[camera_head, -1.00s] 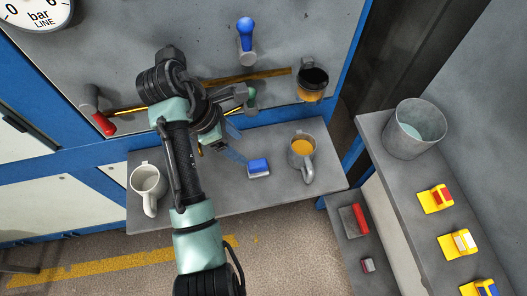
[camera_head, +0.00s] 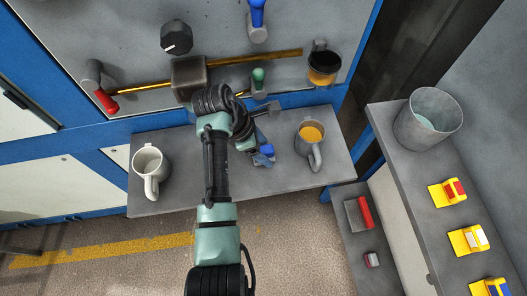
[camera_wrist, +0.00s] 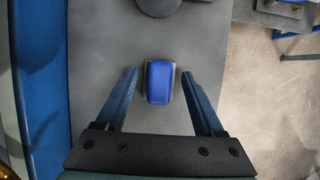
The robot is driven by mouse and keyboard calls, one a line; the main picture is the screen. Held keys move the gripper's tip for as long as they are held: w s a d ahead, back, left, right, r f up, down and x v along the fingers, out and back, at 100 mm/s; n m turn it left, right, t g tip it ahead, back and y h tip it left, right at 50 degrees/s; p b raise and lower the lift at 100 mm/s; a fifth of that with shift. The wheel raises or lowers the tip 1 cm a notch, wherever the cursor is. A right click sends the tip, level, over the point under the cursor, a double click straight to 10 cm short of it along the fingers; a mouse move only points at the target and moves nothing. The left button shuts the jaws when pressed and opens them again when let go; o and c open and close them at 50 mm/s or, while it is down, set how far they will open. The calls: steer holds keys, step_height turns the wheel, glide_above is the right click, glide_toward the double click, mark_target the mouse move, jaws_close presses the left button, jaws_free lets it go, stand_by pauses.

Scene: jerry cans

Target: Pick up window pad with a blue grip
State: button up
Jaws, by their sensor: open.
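The window pad with a blue grip (camera_wrist: 159,82) lies on the grey shelf (camera_wrist: 95,50). In the wrist view my gripper (camera_wrist: 160,73) is open, with one blue finger on each side of the pad and a gap between each finger and the blue grip. In the head view the pad's blue grip (camera_head: 267,150) shows only in part, since my gripper (camera_head: 262,157) and wrist cover most of it. Whether the fingertips touch the shelf cannot be told.
On the same shelf, a white mug (camera_head: 150,172) stands at the left and a grey jug with orange contents (camera_head: 311,140) stands close to the right of my gripper. Valve handles, including a green one (camera_head: 259,82), stick out from the panel behind.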

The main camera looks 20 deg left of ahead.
mark_target(264, 149)
steer(key=shift+f, duration=0.1)
steer(key=shift+c, duration=0.3)
jaws_close()
step_height(264, 149, up, 10)
steer(key=shift+r+p, duration=0.1)
steer(key=shift+p, duration=0.3)
